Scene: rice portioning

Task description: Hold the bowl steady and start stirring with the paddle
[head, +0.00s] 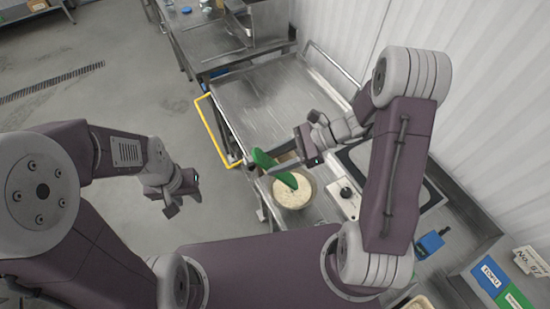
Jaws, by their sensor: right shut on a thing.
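My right gripper (286,163) is shut on the green paddle (286,179) beside the bowl's far side. The paddle's lower end lies over the rice; whether it touches the rice is hard to tell. Its other end sticks out to the upper left. My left gripper (184,198) is open and empty, left of the bowl and apart from it, above the floor.
A yellow rail (213,130) edges the bare steel table (265,105) beyond the bowl. A black knob (346,192) on a light panel is right of the bowl. A blue device (430,243) and labelled bins (489,277) are at lower right. Open floor lies left.

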